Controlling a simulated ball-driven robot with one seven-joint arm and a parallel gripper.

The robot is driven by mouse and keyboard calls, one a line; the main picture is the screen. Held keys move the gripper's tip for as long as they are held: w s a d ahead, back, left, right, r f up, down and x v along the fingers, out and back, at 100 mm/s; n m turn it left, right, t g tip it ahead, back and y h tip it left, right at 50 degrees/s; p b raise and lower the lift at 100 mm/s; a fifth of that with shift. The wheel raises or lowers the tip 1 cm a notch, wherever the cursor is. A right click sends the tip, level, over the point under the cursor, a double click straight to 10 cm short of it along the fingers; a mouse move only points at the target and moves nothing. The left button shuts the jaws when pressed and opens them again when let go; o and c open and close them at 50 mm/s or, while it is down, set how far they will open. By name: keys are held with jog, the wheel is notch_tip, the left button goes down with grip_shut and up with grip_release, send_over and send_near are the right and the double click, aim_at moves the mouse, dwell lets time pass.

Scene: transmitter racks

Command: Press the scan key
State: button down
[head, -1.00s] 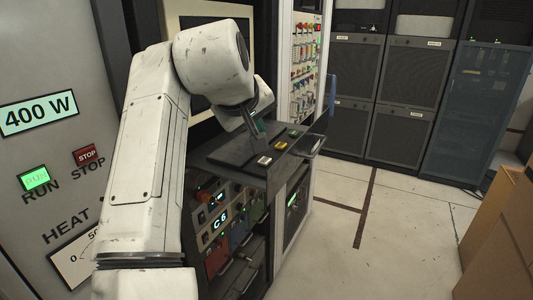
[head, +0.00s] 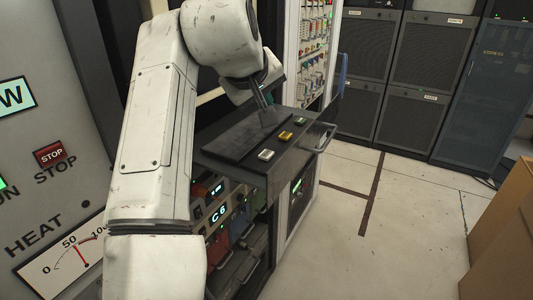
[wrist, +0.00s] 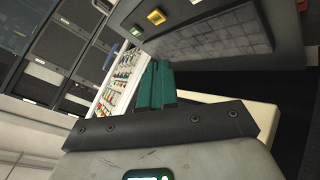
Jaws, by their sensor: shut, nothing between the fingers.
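A dark pull-out keyboard drawer (head: 235,162) juts from the rack and carries three coloured keys: a white key (head: 266,155), a yellow key (head: 286,135) and a green key (head: 300,121). I cannot read labels, so I cannot tell which is the scan key. My gripper (head: 269,118) is shut and empty, over the drawer's far part, behind the keys; contact cannot be judged. In the wrist view its teal fingers (wrist: 155,86) are together, with the yellow key (wrist: 156,16) and green key (wrist: 136,31) beyond them, apart from the fingertips. The white key is out of that view.
A drawer handle (head: 325,137) sticks out at the right. Below are rack modules with a lit display (head: 218,215). A large panel with a red STOP button (head: 50,154) stands at left, cardboard boxes (head: 502,235) at right. The floor (head: 410,215) between is clear.

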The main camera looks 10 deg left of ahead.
jog(key=b, duration=0.5)
send_over(264, 155)
notch_tip(264, 155, down, 6)
jog(key=shift+s+f, duration=0.1)
jog(key=shift+f+b, duration=0.3)
jog(key=shift+f, duration=0.85)
jog(key=shift+f, duration=0.15)
dwell(0.7)
jog(key=shift+d+f, duration=0.1)
jog(key=shift+f, duration=0.2)
